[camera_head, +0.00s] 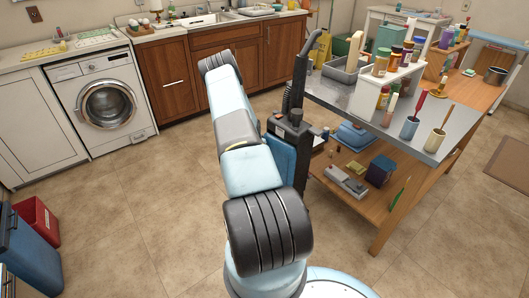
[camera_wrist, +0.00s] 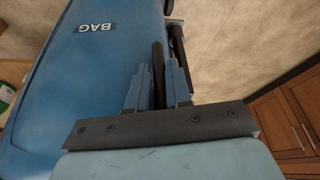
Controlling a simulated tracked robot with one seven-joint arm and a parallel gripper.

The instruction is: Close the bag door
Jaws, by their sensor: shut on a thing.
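The bag door is a blue panel with a "BAG" label (camera_wrist: 95,28) and fills the left of the wrist view. It belongs to a dark upright vacuum cleaner (camera_head: 297,115), whose blue front (camera_head: 283,156) shows partly in the head view behind my arm. My gripper (camera_wrist: 158,75) lies along the door's right edge in the wrist view, with its blue fingers shut on a thin dark bar (camera_wrist: 158,55) between them. In the head view my arm hides the gripper. I cannot tell how far the door stands open.
A metal-topped workbench (camera_head: 345,97) with bottles and brushes stands right of the vacuum. A washing machine (camera_head: 108,101) and wooden cabinets (camera_head: 222,46) line the back wall. A blue bin (camera_head: 30,250) and a red box (camera_head: 38,218) are at left. The floor (camera_head: 165,195) left of my arm is clear.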

